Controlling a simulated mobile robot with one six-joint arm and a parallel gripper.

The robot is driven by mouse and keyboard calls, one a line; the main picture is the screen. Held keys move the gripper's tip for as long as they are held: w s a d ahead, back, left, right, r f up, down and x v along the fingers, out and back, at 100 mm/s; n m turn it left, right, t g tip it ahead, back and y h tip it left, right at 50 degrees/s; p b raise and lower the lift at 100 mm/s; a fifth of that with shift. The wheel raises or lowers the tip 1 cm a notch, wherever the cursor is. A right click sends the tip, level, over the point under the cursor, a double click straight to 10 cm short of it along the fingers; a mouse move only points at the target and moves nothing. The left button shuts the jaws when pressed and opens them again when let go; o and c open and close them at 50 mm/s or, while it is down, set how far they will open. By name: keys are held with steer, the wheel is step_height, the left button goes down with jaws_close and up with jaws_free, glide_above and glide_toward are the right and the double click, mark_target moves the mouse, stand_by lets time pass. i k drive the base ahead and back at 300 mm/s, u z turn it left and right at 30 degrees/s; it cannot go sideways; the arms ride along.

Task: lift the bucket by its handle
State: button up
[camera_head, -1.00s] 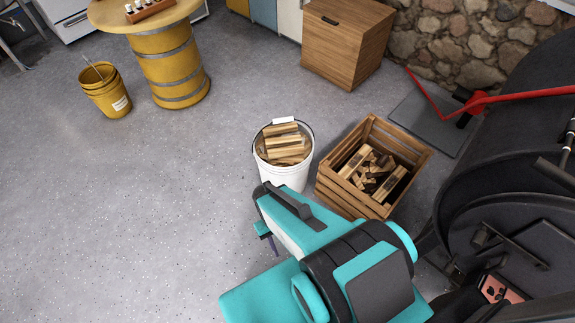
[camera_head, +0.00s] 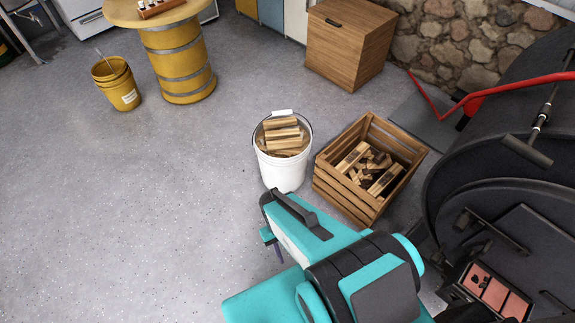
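The white bucket (camera_head: 283,176) stands upright on the grey floor near the middle of the view, filled with split wood. Its thin wire handle has a white grip (camera_head: 282,113), which shows at the far side above the rim. My teal and black arm reaches in from the bottom, just in front of the bucket in the picture. Part of my gripper (camera_head: 272,243) shows at the arm's left side, below and apart from the handle. The arm hides most of the gripper, so its opening is unclear. I see nothing held.
A wooden crate (camera_head: 327,192) of wood pieces stands close to the bucket's right. The black stove (camera_head: 475,205) with a red bar fills the right side. A wooden cabinet (camera_head: 345,50), a yellow barrel table (camera_head: 178,65) and yellow buckets (camera_head: 117,85) stand behind. Floor at left is clear.

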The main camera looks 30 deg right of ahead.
mark_target(285, 170)
steer(key=u, duration=0.2)
steer(key=k, duration=0.2)
steer(key=z, duration=0.45)
steer(key=i, duration=0.75)
steer(key=u, duration=4.45)
steer(key=i, duration=0.15)
steer(key=z, duration=3.35)
steer(key=i, duration=0.2)
steer(key=u, duration=0.3)
